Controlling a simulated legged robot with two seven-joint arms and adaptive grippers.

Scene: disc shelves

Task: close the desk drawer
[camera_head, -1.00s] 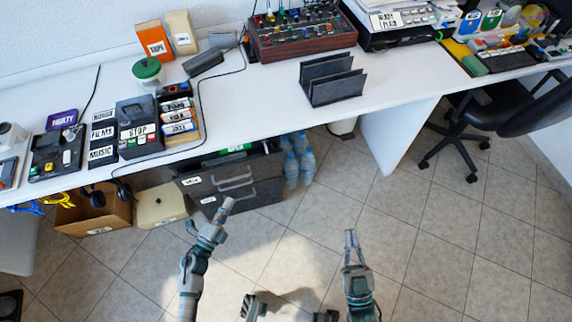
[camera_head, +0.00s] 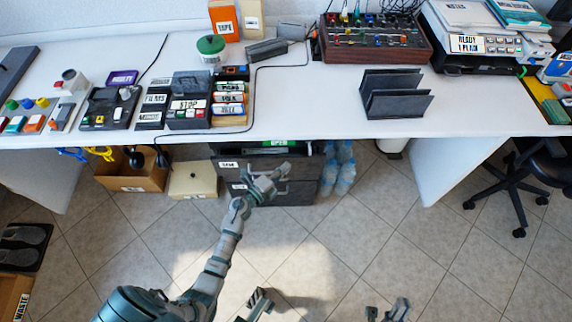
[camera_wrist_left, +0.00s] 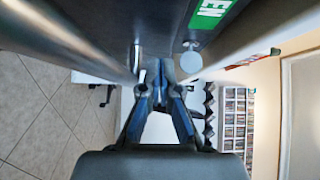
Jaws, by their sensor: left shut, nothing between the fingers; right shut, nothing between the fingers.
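The dark desk drawer unit (camera_head: 300,190) stands under the white desk in the head view. Its upper drawer (camera_head: 232,165) is pulled out somewhat, with a dark opening and a green label (camera_head: 283,143) showing at its top. My left gripper (camera_head: 272,178) is shut and empty, in front of the drawer fronts, covering part of the handles. I cannot tell whether it touches them. In the left wrist view, the shut fingers (camera_wrist_left: 160,72) are beside a dark surface with a green label (camera_wrist_left: 210,12). My right gripper (camera_head: 400,306) is low at the bottom edge, partly cut off, apart from the drawers.
Water bottles (camera_head: 338,170) stand right of the drawers. A cream box (camera_head: 193,183) and a cardboard box (camera_head: 132,177) are to the left. The desk top (camera_head: 310,105) carries devices and a black rack (camera_head: 395,95). The tiled floor (camera_head: 340,240) in front is mostly clear.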

